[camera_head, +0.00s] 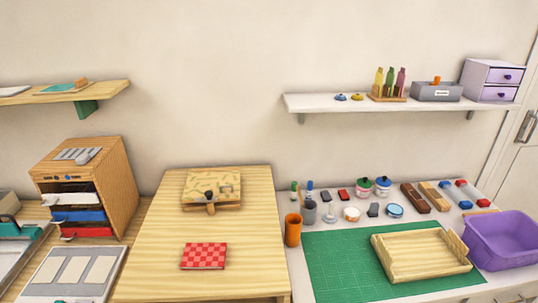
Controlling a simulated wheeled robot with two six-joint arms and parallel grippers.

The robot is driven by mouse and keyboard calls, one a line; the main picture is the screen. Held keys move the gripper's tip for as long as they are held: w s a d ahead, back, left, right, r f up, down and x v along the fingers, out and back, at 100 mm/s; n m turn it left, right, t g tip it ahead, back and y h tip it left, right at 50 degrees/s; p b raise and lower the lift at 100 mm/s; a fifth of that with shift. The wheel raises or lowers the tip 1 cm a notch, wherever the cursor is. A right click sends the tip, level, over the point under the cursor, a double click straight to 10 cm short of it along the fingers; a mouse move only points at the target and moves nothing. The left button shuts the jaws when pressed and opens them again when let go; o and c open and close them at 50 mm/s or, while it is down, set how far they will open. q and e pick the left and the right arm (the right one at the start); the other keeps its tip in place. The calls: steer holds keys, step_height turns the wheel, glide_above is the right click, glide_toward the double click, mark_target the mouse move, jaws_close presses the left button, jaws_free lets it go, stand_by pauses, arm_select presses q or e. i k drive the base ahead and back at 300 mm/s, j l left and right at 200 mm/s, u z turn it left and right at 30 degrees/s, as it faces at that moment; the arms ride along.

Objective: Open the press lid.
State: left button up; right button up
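The press (211,205) sits at the back of the light wooden table, near the middle of the view. Its pale yellow patterned lid (220,181) lies flat on top and looks closed. A small dark knob and a wooden tab (211,209) show at its front edge. Neither of my grippers is in view, and nothing touches the press.
A red checkered cloth (204,256) lies in front of the press on the wooden table (160,270). A wooden drawer cabinet (118,190) stands left. An orange cup (293,230), a green mat (340,260) with a wooden tray (385,262), and a purple bin (500,250) are right.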

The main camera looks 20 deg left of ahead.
mark_target(212, 182)
steer(key=u, duration=1.15)
